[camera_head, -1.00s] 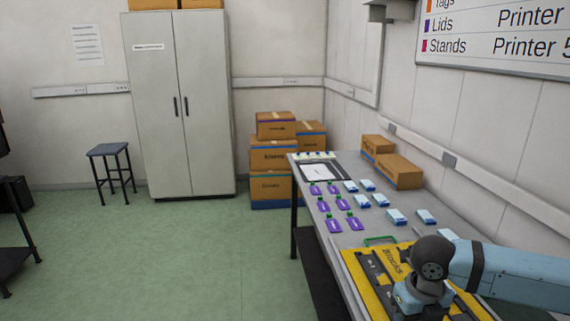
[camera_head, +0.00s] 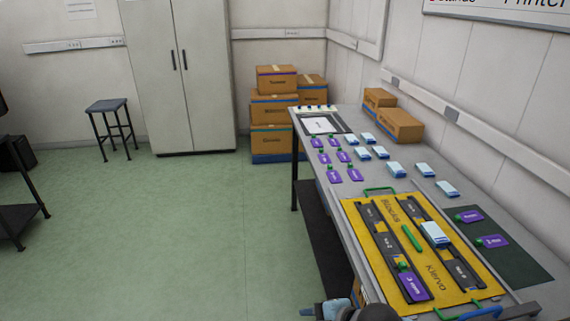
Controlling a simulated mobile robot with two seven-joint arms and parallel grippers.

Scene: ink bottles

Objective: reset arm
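Neither gripper's fingers show in the camera_head view. Light blue and dark parts of my arm show at the bottom edge, cut off by the frame. The yellow tray (camera_head: 353,209) lies on the near part of the grey table (camera_head: 355,182). A light blue box (camera_head: 434,234) sits on its right dark track, and a purple piece with a green top (camera_head: 414,288) sits near its front on the left track. A green bar (camera_head: 412,238) lies between the tracks. Several purple pieces with green tops (camera_head: 335,177) and several light blue boxes (camera_head: 397,170) stand farther back.
A dark green mat (camera_head: 520,268) right of the tray holds two purple pieces (camera_head: 492,241). Cardboard boxes (camera_head: 400,126) stand along the table's wall side; more (camera_head: 272,108) are stacked on the floor. The floor left of the table is clear up to a stool (camera_head: 107,106).

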